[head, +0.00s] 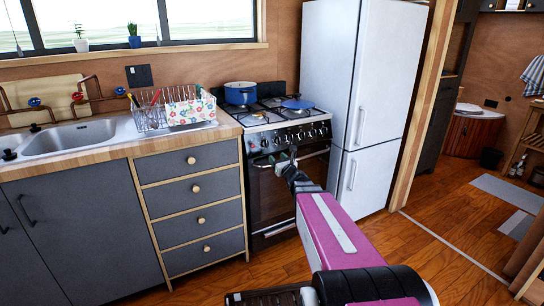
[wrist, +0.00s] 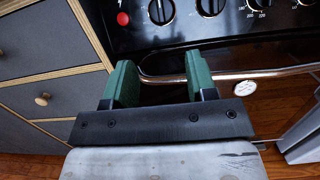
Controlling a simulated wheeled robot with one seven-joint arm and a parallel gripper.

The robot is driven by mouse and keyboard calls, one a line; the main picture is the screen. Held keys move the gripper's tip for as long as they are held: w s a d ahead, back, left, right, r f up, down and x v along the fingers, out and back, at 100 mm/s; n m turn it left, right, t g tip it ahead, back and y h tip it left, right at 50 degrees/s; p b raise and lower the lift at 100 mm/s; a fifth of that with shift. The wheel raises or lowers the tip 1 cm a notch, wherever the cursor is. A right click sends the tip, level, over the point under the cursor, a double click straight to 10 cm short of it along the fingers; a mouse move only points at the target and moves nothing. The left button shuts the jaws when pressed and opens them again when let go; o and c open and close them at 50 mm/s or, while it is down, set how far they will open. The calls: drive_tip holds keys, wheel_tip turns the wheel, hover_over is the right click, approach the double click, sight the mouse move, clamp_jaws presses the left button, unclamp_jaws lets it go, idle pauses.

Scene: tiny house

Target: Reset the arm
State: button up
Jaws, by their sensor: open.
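My arm reaches forward in the head view, with my gripper (head: 284,160) in front of the stove's oven door (head: 290,190).
Stove knobs (wrist: 160,10) sit above the gripper. A blue pot (head: 240,93) and a blue pan (head: 298,104) stand on the hob. Drawers (head: 190,160) are left, a white fridge (head: 345,60) right.

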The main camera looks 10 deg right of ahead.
drive_tip(key=s+a+f+n+g+y, duration=0.4)
drive_tip(key=s+a+f+n+g, duration=0.7)
drive_tip(key=n, duration=0.9)
drive_tip(key=s+d+f+n+g+h, duration=0.3)
drive_tip(key=s+d+n+h, duration=0.1)
drive_tip(key=s+n+h, duration=0.1)
drive_tip(key=s+d+f+n+g+h, duration=0.4)
drive_tip(key=s+n, duration=0.3)
drive_tip(key=s, duration=0.3)
drive_tip(key=shift+s+f+g+h, duration=0.3)
drive_tip(key=shift+h, duration=0.2)
